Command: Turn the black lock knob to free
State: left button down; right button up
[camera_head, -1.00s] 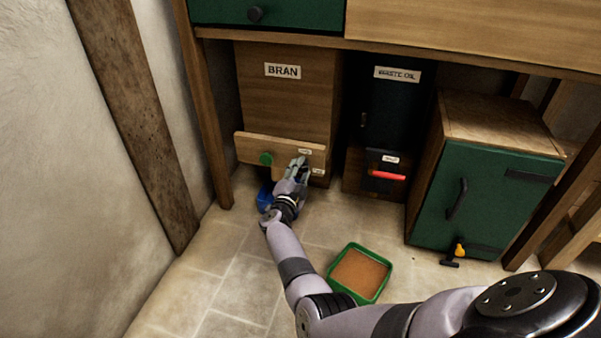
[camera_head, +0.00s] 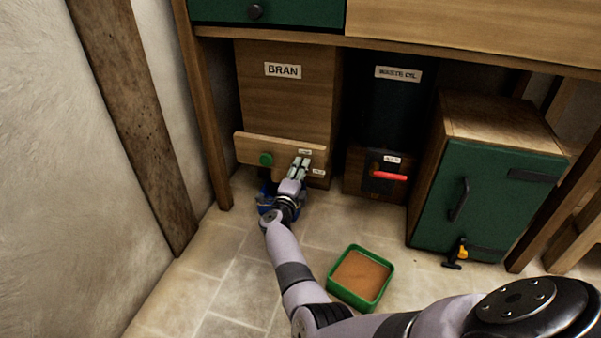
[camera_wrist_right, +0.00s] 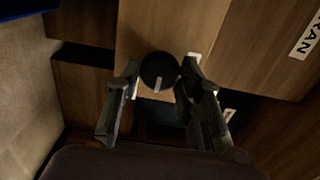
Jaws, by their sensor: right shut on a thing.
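The black lock knob (camera_wrist_right: 159,69) is round, with a pale line on its face, on the wooden front board (camera_head: 248,149) of the BRAN bin (camera_head: 285,105). My right gripper (camera_wrist_right: 159,84) has its two fingers on either side of the knob's rim and is shut on it. In the head view the right gripper (camera_head: 299,168) covers the knob, at the right part of the board. The pale line points toward the wrist in the wrist view. My left gripper is in neither view.
A green knob (camera_head: 266,159) sits left on the same board. A blue container (camera_head: 265,197) is below. A dark WASTE OIL bin (camera_head: 386,115), a red handle (camera_head: 389,176) and a green cabinet (camera_head: 485,200) are to the right. A green tray (camera_head: 388,284) lies on the floor.

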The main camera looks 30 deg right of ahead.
dwell(0.3)
jog(key=o, duration=1.2)
